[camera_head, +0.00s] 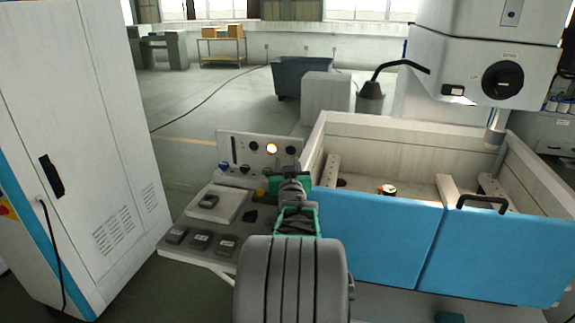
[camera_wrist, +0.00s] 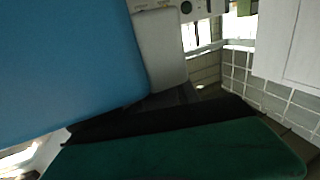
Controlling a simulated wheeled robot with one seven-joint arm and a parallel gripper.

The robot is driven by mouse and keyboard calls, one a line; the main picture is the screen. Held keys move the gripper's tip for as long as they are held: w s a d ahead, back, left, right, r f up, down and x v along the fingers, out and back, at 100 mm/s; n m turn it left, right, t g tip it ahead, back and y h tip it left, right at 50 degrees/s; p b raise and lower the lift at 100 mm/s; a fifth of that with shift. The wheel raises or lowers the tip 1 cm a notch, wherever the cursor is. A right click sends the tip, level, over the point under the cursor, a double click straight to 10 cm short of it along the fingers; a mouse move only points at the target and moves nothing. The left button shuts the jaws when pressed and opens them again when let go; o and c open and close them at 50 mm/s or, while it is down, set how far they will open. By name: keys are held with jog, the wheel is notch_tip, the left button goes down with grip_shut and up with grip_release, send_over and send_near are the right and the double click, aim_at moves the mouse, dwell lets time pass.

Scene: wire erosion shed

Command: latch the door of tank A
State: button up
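The tank (camera_head: 375,125) stands right of centre in the head view, with light walls and an open top. Its front has two blue panels, a left one (camera_head: 385,235) and a right one (camera_head: 510,250) with a black handle (camera_head: 482,203) near its top edge. No label A or latch can be made out. My green and dark gripper (camera_head: 285,182) is left of the left panel, in front of the control panel, partly hidden by my arm. In the wrist view a blue surface (camera_wrist: 65,65) fills the upper left, and a green and black finger (camera_wrist: 180,150) crosses the bottom. No held thing shows.
A control console (camera_head: 262,150) with a lit button, and a desk with small grey boxes (camera_head: 200,242), lie near my arm. A tall white cabinet (camera_head: 85,150) stands left. A machine head (camera_head: 490,65) hangs above the tank. Open floor lies beyond, with a dark bin (camera_head: 300,75).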

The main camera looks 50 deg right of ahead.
grip_shut()
jog(key=shift+f+b, duration=0.25)
jog(key=shift+b, duration=0.5)
jog(key=shift+f+n+t+y+b, duration=0.1)
jog(key=shift+n+t+y+b, duration=0.35)
jog(key=shift+b, duration=0.2)
jog(key=shift+t+y+b, duration=0.25)
jog(key=shift+b, duration=0.15)
jog(key=shift+w+a+r+n, duration=0.15)
jog(key=shift+r+n, duration=0.2)
jog(key=o, duration=0.5)
grip_release()
jog(key=b+v, duration=0.2)
jog(key=v, duration=0.6)
jog(key=shift+b, duration=0.35)
